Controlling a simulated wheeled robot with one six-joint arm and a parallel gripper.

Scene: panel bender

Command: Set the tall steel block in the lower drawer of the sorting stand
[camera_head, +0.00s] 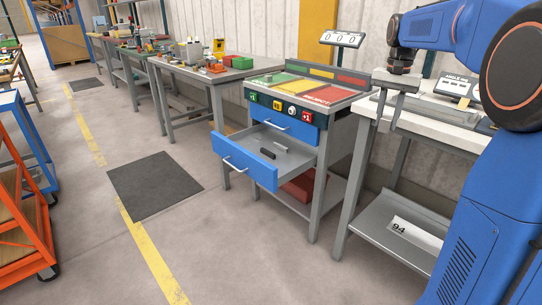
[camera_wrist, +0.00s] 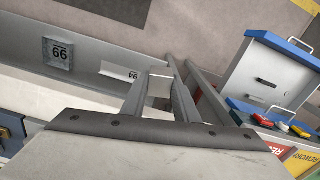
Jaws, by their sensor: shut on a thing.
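My gripper (camera_head: 390,118) hangs over the white bench right of the sorting stand; it also shows in the wrist view (camera_wrist: 158,78). Its jaws are shut on a pale grey piece, seemingly the tall steel block (camera_wrist: 160,87), mostly hidden by the fingers. The sorting stand (camera_head: 341,128) has a coloured top. Its blue-fronted lower drawer (camera_head: 243,161) is pulled out, and a dark bar (camera_head: 267,154) lies inside. The drawer also shows at the right of the wrist view (camera_wrist: 283,70). My gripper is apart from the drawer, to its right and higher.
The upper drawer (camera_head: 286,124) sits behind and above the lower one. A red bin (camera_head: 300,187) stands on the stand's shelf. The white bench (camera_head: 437,109) has a lower shelf with a sign marked 94 (camera_head: 415,233). Floor around the dark mat (camera_head: 155,185) is clear.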

